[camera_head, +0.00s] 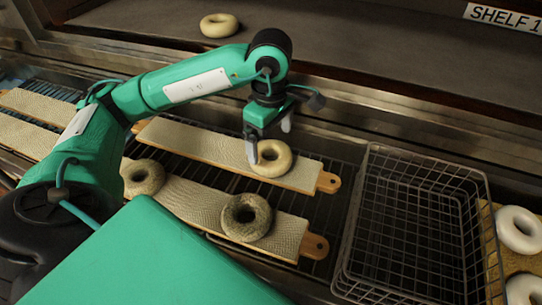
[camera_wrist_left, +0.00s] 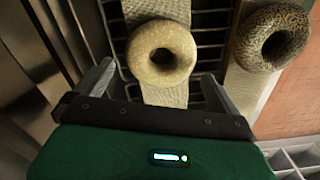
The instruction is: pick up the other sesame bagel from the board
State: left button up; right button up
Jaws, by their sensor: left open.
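A pale tan sesame bagel (camera_head: 271,168) lies near the handle end of the far cloth-covered board (camera_head: 200,143). In the left wrist view the same bagel (camera_wrist_left: 162,38) lies ahead of the fingers, roughly centred between them. My left gripper (camera_head: 270,137) is open, pointing down just above and at this bagel, with one finger at its left side. In the left wrist view the open fingers (camera_wrist_left: 157,84) hold nothing. I cannot tell whether a finger touches the bagel. My right gripper is not in view.
An empty wire basket (camera_head: 412,225) stands to the right. White bagels (camera_head: 519,229) lie beyond it. A plain bagel (camera_head: 219,25) sits on the back shelf.

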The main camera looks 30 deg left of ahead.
aim_at(271, 150)
pick_arm(q)
notch_tip(271, 150, down, 4)
jog(key=shift+d+r+p, duration=0.1)
jog(key=shift+r+p, duration=0.15)
jog(key=shift+p, duration=0.05)
jog(key=shift+f, duration=0.4)
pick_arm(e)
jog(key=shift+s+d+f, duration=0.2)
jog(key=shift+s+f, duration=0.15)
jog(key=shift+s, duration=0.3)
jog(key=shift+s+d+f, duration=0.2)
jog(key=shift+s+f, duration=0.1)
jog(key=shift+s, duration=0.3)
pick_arm(q)
jog(key=c, duration=0.7)
jog(key=shift+r, duration=0.2)
